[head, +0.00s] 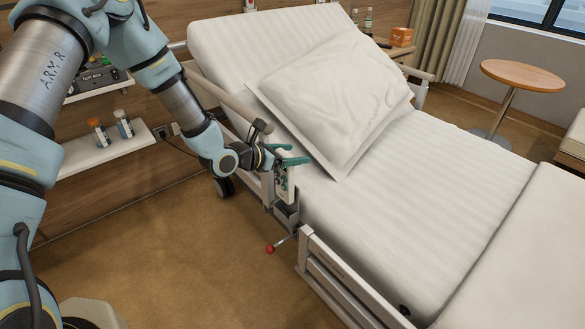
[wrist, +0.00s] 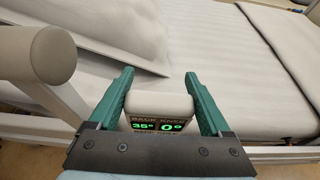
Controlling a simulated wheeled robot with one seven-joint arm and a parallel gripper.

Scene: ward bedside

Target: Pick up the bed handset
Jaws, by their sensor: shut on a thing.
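The bed handset is a pale panel at the near side of the bed; in the head view the handset (head: 283,184) shows upright beside the side rail, partly behind my gripper. My gripper (head: 291,160) has green fingers and is shut on the handset's upper part. In the wrist view the handset (wrist: 159,105) sits between the two fingers of my gripper (wrist: 160,88), its lit display reading 35° and 0° in green. The handset's lower part is hidden there by the gripper body. I cannot tell whether it still touches its holder.
The bed (head: 420,190) with a raised back and a pillow (head: 335,100) lies just beyond. A side rail (head: 340,275) and a red-knobbed lever (head: 271,249) are near the gripper. A wall shelf (head: 100,148) holds small bottles. A round table (head: 522,75) stands far right. The near floor is clear.

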